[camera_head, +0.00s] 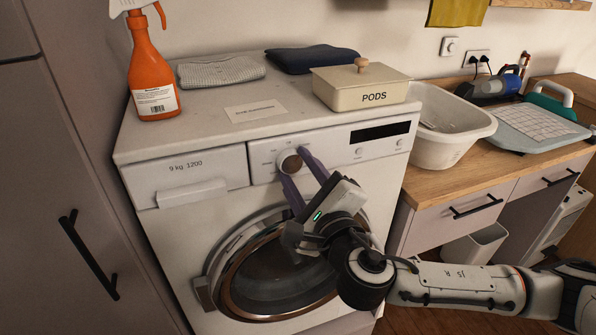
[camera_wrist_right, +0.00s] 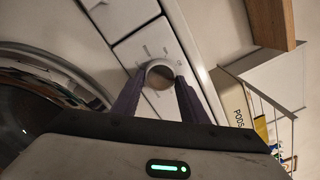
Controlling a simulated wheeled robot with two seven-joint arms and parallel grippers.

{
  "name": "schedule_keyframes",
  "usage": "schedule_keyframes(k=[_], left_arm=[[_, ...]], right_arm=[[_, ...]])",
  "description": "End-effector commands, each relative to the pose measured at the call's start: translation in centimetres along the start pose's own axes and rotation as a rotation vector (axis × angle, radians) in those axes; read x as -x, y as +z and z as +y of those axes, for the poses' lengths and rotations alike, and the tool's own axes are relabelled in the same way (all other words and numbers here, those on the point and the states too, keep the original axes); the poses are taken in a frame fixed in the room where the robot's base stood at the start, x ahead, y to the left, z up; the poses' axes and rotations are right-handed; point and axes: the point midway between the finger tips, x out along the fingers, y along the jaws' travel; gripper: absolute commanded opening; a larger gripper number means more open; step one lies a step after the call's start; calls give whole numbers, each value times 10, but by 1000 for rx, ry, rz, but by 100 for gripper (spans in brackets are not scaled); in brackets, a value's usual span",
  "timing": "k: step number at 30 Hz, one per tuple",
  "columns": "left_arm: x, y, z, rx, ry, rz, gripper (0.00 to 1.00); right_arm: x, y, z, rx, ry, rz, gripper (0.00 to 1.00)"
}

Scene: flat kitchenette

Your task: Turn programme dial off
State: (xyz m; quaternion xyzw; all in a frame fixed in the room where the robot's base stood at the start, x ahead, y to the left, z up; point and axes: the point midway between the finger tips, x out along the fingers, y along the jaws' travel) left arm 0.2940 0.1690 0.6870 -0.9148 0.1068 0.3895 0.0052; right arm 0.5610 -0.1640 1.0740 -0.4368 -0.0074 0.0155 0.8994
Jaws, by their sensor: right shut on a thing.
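The programme dial (camera_head: 291,163) is a round knob with a brownish face on the front panel of the white washing machine (camera_head: 176,240). My right gripper (camera_head: 290,164) reaches it from the lower right, its two purple fingers on either side of the knob and shut on it. The right wrist view shows the dial (camera_wrist_right: 160,74) between the fingertips (camera_wrist_right: 160,82), with printed marks around it. The dial's pointer position is too small to tell. My left gripper is not in view.
An orange spray bottle (camera_head: 152,72), folded cloths (camera_head: 310,58) and a PODS box (camera_head: 360,85) stand on the machine. A white basin (camera_head: 446,125) is on the wooden counter to the right. The round machine door (camera_head: 272,270) lies below my right gripper.

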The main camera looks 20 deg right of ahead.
Motion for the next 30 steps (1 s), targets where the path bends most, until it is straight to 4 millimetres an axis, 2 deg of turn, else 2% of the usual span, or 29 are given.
schedule_keyframes(k=[1, 15, 24, 30], left_arm=[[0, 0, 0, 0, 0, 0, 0], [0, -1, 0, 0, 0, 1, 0], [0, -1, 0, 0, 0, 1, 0], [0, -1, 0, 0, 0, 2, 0]], right_arm=[[-1, 2, -5, 45, -10, -5, 17], [-2, 3, -8, 462, -14, -4, 17], [-2, 4, -8, 622, -13, -3, 17], [-1, 3, -7, 669, -11, -1, 17]])
